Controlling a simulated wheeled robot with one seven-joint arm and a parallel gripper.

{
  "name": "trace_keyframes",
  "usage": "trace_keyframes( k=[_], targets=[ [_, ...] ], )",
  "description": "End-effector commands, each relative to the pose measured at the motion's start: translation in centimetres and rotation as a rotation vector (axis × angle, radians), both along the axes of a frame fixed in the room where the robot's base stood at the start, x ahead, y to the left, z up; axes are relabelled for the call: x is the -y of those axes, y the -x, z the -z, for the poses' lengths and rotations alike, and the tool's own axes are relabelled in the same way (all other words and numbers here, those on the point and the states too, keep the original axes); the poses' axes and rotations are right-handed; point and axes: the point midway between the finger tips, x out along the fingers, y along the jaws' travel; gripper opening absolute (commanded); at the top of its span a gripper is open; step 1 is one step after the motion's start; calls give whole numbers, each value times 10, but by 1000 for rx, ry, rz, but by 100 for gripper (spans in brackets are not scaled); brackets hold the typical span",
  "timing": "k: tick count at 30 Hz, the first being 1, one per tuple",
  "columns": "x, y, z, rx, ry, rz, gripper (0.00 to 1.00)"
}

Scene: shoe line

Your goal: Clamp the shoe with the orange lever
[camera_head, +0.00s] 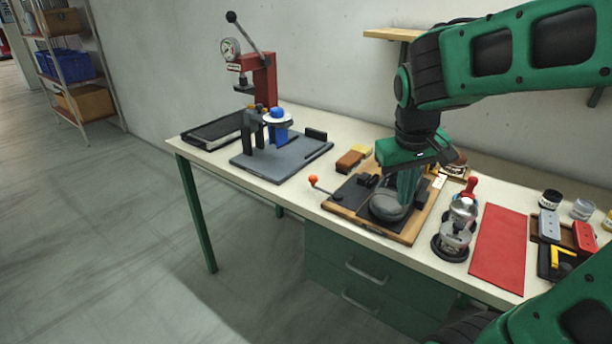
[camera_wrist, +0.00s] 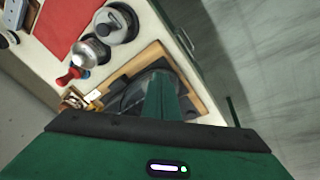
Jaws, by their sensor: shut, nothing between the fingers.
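A dark grey shoe (camera_head: 387,205) lies in the clamping fixture, a wooden board with a black plate (camera_head: 350,191) on the bench. The orange-knobbed lever (camera_head: 314,181) sticks out at the fixture's left edge, tilted up to the left. My gripper (camera_head: 405,195) points down over the shoe and is shut with nothing in it; its fingertips are close to the shoe, and I cannot tell whether they touch. It is right of the lever, apart from it. In the wrist view the finger (camera_wrist: 160,95) hides part of the shoe, and the lever does not show.
A red press (camera_head: 264,78) and a grey plate (camera_head: 290,158) with a blue part stand at the left. Brown brushes (camera_head: 353,157) lie behind the fixture. Metal pots (camera_head: 457,225) and a red mat (camera_head: 498,248) lie to the right. The bench's front edge is close.

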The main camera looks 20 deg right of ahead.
Motion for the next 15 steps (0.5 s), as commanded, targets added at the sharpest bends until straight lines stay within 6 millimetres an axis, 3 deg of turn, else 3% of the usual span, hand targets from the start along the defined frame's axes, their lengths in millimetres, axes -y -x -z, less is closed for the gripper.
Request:
trace_keyframes(
  k=[1, 3, 6, 10, 15],
  targets=[
    [-24, -36, -6, 25, 37, -100, 0],
    [-58, -77, -15, 68, 81, -217, 0],
    [-110, -122, -23, 123, 125, -361, 0],
    [-164, -156, -30, 176, 155, -488, 0],
    [-194, -171, -34, 207, 168, -553, 0]
  ],
)
